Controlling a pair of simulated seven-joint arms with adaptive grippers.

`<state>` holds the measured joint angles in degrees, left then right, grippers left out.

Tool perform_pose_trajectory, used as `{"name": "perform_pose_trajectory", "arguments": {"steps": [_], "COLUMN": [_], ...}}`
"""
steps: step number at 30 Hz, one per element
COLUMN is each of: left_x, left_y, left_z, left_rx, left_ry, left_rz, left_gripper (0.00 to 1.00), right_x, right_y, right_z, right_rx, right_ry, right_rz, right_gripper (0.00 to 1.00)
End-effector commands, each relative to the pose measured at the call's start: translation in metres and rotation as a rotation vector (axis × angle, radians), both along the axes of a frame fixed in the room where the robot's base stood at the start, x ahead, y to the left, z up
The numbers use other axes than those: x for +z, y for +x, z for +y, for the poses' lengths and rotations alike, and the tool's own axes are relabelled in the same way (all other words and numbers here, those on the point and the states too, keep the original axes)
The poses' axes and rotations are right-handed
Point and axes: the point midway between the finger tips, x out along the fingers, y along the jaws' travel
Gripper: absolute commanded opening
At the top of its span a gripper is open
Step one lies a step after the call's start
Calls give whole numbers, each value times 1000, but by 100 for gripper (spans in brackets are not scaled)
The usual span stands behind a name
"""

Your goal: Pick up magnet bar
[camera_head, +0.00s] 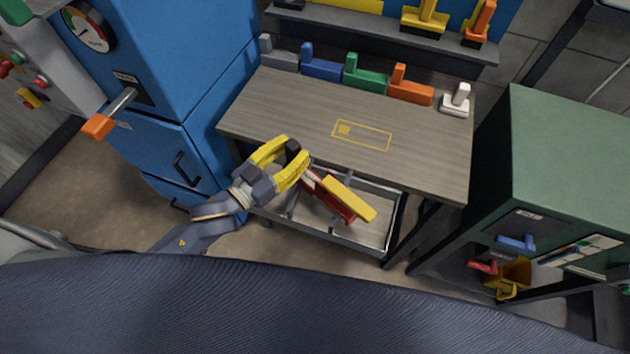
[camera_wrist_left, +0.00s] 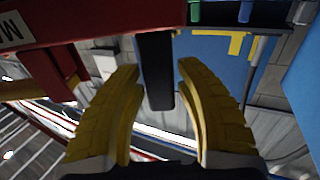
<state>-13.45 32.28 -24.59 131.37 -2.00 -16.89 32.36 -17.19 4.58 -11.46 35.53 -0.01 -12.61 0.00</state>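The magnet bar appears to be the red and yellow bar (camera_head: 335,199) at the table's front edge, over the lower shelf in the head view. A red body with a letter M (camera_wrist_left: 70,22) fills the upper left of the left wrist view. My left gripper (camera_head: 288,156) is at the bar's left end. In the wrist view its yellow fingers (camera_wrist_left: 158,90) are spread, with a dark upright bar (camera_wrist_left: 156,70) between them and gaps on both sides. I cannot tell whether the dark bar belongs to the magnet bar. My right gripper is not in view.
A wooden table (camera_head: 290,115) has several coloured blocks along its back edge and a yellow outline (camera_head: 362,135). A metal lower shelf (camera_head: 370,235) is under it. A blue cabinet (camera_head: 165,60) stands left, a green cabinet (camera_head: 570,150) right. The middle tabletop is clear.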

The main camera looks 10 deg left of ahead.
Motion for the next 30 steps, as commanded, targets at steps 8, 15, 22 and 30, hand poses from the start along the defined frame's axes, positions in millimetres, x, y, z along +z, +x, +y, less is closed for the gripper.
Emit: {"name": "perform_pose_trajectory", "arguments": {"steps": [8,15,22,30], "left_x": [0,1,1,17], "left_y": [0,0,0,0], "left_z": [0,0,0,1], "left_rx": [0,0,0,1], "left_ry": [0,-1,-1,-2], "left_rz": [0,-1,-1,-3], "left_gripper": [1,0,0,0], "right_x": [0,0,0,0], "right_y": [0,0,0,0], "right_z": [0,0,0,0], "right_rx": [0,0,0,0], "right_ry": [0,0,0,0], "right_rz": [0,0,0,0], "right_gripper": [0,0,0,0]}}
